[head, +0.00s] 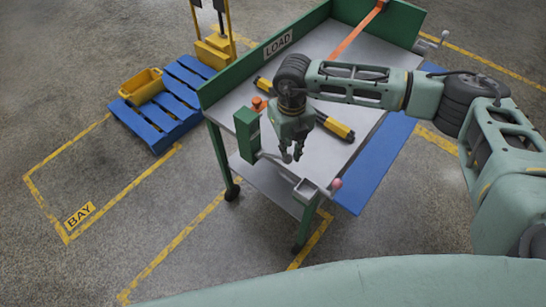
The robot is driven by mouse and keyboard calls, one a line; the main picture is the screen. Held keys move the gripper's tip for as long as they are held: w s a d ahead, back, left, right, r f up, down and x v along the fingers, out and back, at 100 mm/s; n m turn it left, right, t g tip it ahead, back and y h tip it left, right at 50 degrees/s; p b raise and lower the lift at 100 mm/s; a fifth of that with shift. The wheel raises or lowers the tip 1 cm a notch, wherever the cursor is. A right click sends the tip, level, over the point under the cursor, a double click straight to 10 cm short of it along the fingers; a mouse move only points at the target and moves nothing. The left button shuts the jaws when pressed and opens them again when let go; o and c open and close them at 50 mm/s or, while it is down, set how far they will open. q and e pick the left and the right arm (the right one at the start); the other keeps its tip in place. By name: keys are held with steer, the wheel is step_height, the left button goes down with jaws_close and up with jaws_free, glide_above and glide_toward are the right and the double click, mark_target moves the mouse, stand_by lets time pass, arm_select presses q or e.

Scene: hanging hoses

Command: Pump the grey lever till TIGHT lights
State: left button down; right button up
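My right gripper (291,153) points down over the near end of a grey-topped bench (322,45). Its fingertips show a small gap, with nothing seen between them. A grey bar (268,156), which looks like the lever, runs from beside a green upright box (247,132) toward the fingertips. I cannot tell whether the fingers touch it, and its far part is partly hidden. A grey square bracket (307,190) with a pink knob (336,183) sits at the near right corner. No lit TIGHT sign can be made out. My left gripper is out of view.
A yellow-and-black bar (337,128) lies on the bench behind my gripper, near an orange-red knob (258,103). An orange strap (357,32) crosses the far end. A blue pallet (157,128) with a yellow bin (142,86) stands left. Floor at lower left is clear.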

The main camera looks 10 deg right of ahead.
steer(key=shift+f, duration=0.1)
steer(key=shift+s+d+f+b, duration=0.2)
steer(key=shift+f+b, duration=0.35)
steer(key=shift+f, duration=0.2)
steer(key=shift+s+d+f+b, duration=0.1)
steer(key=shift+s+f+b, duration=0.05)
steer(key=shift+f+b, duration=0.5)
steer(key=shift+s+d+f+b, duration=0.1)
steer(key=shift+s+f+b, duration=0.1)
steer(key=shift+f+b, duration=0.45)
steer(key=shift+f, duration=0.2)
steer(key=shift+s+d+f+b, duration=0.2)
steer(key=shift+f+b, duration=0.4)
steer(key=shift+f, duration=0.15)
steer(key=shift+s+d+f+b, duration=0.15)
steer(key=shift+f+b, duration=0.4)
steer(key=shift+f, duration=0.2)
step_height(320, 180, up, 8)
steer(key=p, duration=0.3)
glide_above(292, 160)
steer(key=w+a, duration=0.1)
steer(key=shift+w+f, duration=0.1)
steer(key=shift+f, duration=0.05)
